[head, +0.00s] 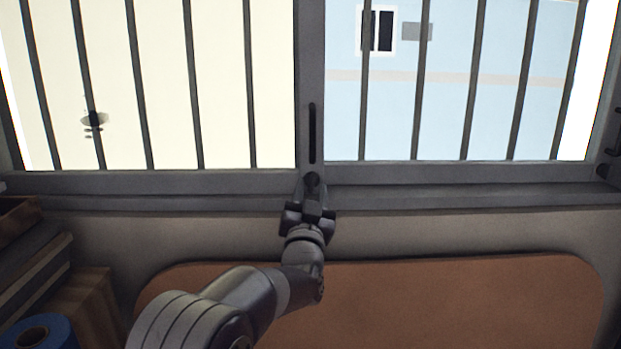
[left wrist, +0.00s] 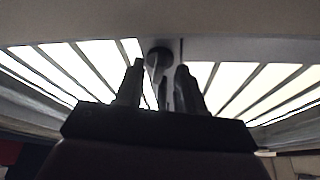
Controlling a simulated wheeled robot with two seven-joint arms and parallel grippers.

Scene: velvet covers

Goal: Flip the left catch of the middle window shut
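A dark catch (head: 312,182) with a round base sits low on the upright post between the two barred panes in the head view. In the left wrist view the catch (left wrist: 159,56) shows its round base and a thin lever reaching toward my fingers. My left gripper (head: 310,208) is right below the catch in the head view and partly covers that area. In the left wrist view my left gripper (left wrist: 159,88) has its two fingers apart, with the lever's end between them. I cannot tell whether they touch it. My right gripper is not in view.
A slim dark vertical handle (head: 312,133) is on the post above the catch. A sill (head: 450,197) runs below the panes. A brown rounded panel (head: 450,300) lies below. Boxes (head: 85,300) and a blue roll (head: 38,332) are at the lower left. Dark hardware (head: 606,170) shows at the right edge.

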